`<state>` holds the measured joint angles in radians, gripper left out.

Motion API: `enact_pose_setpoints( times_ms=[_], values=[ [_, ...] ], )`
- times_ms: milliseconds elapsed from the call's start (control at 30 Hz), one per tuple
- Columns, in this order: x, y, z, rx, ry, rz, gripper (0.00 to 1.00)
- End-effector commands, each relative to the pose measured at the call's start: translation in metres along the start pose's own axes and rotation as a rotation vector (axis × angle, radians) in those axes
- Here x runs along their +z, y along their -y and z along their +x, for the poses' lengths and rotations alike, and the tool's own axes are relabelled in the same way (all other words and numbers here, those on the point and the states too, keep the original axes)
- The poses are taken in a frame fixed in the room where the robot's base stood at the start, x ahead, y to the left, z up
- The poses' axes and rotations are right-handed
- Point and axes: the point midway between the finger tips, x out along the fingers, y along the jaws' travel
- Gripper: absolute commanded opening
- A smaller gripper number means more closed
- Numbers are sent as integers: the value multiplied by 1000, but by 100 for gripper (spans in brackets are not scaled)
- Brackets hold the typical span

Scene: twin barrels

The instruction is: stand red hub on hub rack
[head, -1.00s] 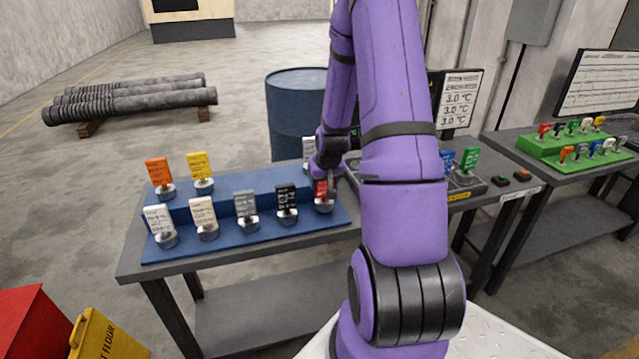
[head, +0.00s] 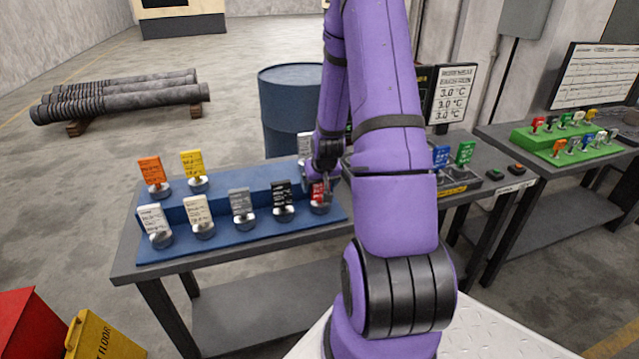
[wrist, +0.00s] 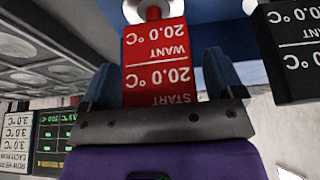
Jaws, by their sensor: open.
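The red hub (head: 318,196) stands at the right end of the front row on a blue stepped stand (head: 235,244). It has a red label tag on a round metal base. In the wrist view the red tag (wrist: 155,60) reads START and WANT 20.0 °C and lies between the two fingers. My gripper (wrist: 160,80) is open around the tag, with gaps beside it; it also shows at the hub in the head view (head: 322,180). A grey tray with round seats (wrist: 40,65) is at the left in the wrist view; I cannot tell which holder is the hub rack.
A black-tagged hub (head: 282,196) stands close left of the red one, with grey and white ones beyond. Blue (head: 440,157) and green (head: 464,154) tags stand on the right. A blue barrel (head: 290,110) is behind the table. My arm hides the table's middle.

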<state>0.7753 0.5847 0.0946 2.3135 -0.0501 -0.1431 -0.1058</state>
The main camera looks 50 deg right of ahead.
Motion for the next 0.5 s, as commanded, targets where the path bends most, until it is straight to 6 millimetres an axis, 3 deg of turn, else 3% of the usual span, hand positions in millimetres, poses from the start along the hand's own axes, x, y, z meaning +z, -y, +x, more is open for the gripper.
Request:
enact_pose_setpoints(
  times_ms=[167,500],
  values=[
    [-2,0,-9,0,-2,1,87],
    [-2,-1,-59,1,-4,1,87]
  ],
)
